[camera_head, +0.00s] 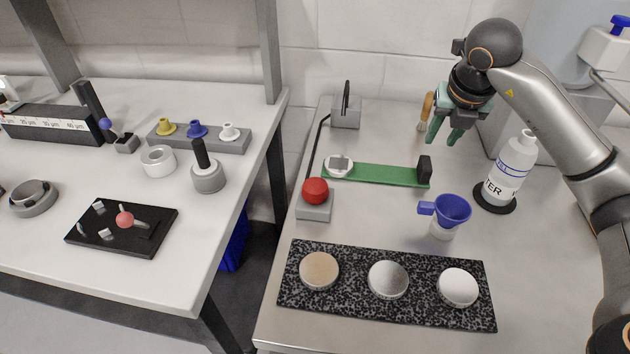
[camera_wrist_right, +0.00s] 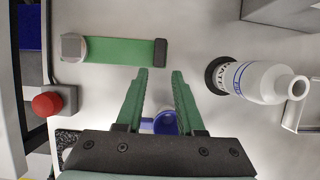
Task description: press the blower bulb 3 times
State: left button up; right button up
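The blower bulb (camera_head: 315,190) is a red ball on a grey block at the left side of the right-hand table. A black tube runs back from it to a grey box at the rear. In the right wrist view the bulb (camera_wrist_right: 46,104) sits at the left edge. My right gripper (camera_head: 443,140) is above the back right of this table, to the right of the bulb and well apart from it. Its green fingers (camera_wrist_right: 160,75) point down, apart, with nothing between them. My left gripper is not in view.
A green strip (camera_head: 385,175) with a black end block lies behind the bulb. A blue funnel (camera_head: 453,208) and a labelled bottle (camera_head: 512,165) stand to the right. A speckled slab (camera_head: 330,305) with three discs lies in front. A gap separates the left table (camera_head: 100,180).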

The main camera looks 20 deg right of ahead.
grip_shut()
dwell(1.4)
